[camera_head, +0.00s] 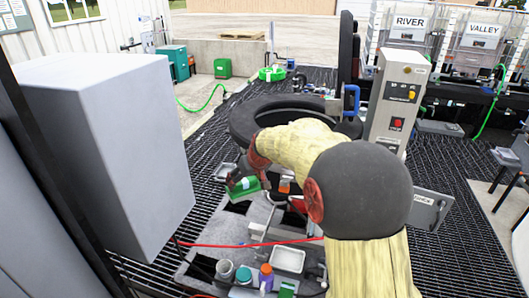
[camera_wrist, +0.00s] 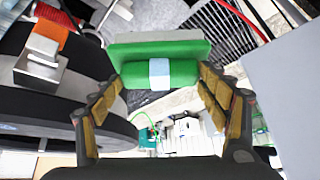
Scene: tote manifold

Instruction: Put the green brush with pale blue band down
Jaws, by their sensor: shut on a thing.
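The green brush (camera_head: 243,186) is held above the grey work surface (camera_head: 212,245), left of my arm in the head view. In the wrist view the green brush (camera_wrist: 130,75) lies across the picture, with its pale blue band (camera_wrist: 159,73) at the middle of the handle. My gripper (camera_wrist: 160,80) has one finger at each end of the handle and is shut on it. In the head view my gripper (camera_head: 258,172) is partly hidden by my own arm. The gap between the brush and the surface is hard to judge.
A large black tyre (camera_head: 262,118) lies behind the brush. A grey cabinet (camera_head: 120,140) stands at left and a control post (camera_head: 396,100) at right. A white tray (camera_head: 288,260), a teal-lidded jar (camera_head: 244,275) and an orange-capped bottle (camera_head: 266,277) stand in front, near a red cord (camera_head: 215,244).

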